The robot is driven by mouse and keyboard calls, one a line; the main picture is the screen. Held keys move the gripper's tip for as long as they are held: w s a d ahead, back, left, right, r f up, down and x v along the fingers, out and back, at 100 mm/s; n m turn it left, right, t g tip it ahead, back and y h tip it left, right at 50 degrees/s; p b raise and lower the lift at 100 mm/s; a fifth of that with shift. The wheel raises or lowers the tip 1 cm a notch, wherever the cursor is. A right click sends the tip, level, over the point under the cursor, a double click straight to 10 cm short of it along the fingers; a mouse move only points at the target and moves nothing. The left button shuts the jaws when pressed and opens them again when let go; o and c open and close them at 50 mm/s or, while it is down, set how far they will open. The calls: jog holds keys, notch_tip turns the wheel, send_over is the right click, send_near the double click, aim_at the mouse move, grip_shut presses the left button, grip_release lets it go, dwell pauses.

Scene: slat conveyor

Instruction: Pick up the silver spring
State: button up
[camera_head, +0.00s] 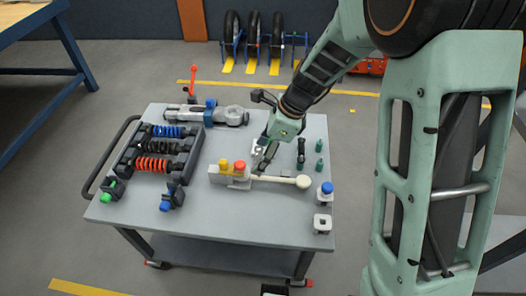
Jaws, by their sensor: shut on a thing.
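My gripper (263,157) reaches down from the upper right over the middle of the grey cart top, just behind a beige block with a yellow and a red knob. Its jaws are shut on a small silver-grey piece (258,148). The fingers partly cover this piece, and it is too small to make out coils, so I cannot tell for certain that it is the silver spring. No other silver spring is clearly visible on the cart. I cannot tell whether the held piece touches the cart top.
A dark rack (129,163) with blue, black and red coil springs stands left on the cart (240,228). The beige block (215,174) with its rod lies close in front of my gripper. Small green pieces (319,165) stand to the right. The cart's front is mostly clear.

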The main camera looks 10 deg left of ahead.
jog(key=s+r, duration=0.1)
jog(key=s, duration=0.2)
jog(key=s+r+p, duration=0.1)
jog(key=s+r, duration=0.1)
jog(key=s, duration=0.1)
jog(key=s+r, duration=0.1)
jog(key=s, duration=0.2)
jog(key=shift+s+d+r, duration=0.15)
jog(key=shift+d+r, duration=0.05)
jog(key=shift+d, duration=0.05)
grip_shut()
jog(key=o, duration=1.6)
grip_release()
jog(key=shift+o, duration=0.2)
